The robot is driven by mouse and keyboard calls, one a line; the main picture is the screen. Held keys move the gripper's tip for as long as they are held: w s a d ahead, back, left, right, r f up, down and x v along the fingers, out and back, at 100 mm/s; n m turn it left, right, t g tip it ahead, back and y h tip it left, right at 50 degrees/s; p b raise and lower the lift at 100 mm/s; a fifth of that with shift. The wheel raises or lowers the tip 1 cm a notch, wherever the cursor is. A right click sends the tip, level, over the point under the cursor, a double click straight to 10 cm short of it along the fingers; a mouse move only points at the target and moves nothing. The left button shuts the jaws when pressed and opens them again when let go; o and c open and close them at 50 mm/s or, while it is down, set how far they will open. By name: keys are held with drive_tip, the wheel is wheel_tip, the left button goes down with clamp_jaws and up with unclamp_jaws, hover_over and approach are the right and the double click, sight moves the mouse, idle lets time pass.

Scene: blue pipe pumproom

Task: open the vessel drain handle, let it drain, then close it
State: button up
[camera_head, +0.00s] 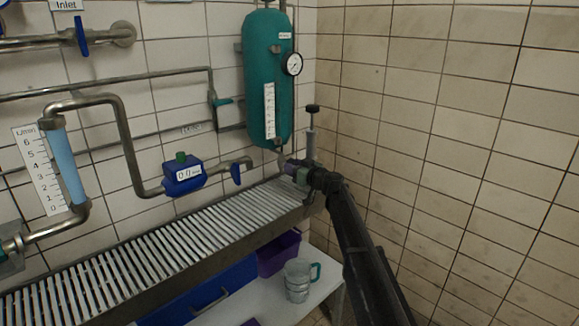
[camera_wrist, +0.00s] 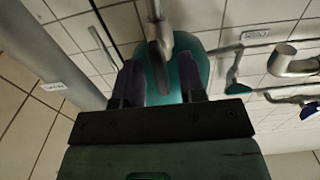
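The teal vessel (camera_head: 268,80) hangs on the tiled wall, with a white scale and a round gauge on its side. In the wrist view the vessel (camera_wrist: 176,72) is seen from below, behind my fingers. A grey drain pipe (camera_wrist: 160,35) comes down in front of it. My gripper (camera_head: 284,164) is just below the vessel's bottom end. In the wrist view my two dark fingers (camera_wrist: 160,88) stand apart, with the lower end of the grey pipe part showing between them and no clear contact.
A grey post with a black knob (camera_head: 312,125) stands close right of my gripper. A slatted metal grating (camera_head: 170,250) runs below. A jug (camera_head: 298,280) and a purple bin (camera_head: 279,254) are underneath. A teal-handled valve (camera_head: 222,102) is left of the vessel.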

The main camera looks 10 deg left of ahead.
drive_tip(key=shift+x, duration=1.05)
clamp_jaws()
drive_tip(key=shift+m, duration=0.4)
drive_tip(key=m, duration=0.3)
drive_tip(key=shift+m, duration=0.3)
drive_tip(key=m, duration=1.3)
drive_tip(key=shift+m, duration=0.4)
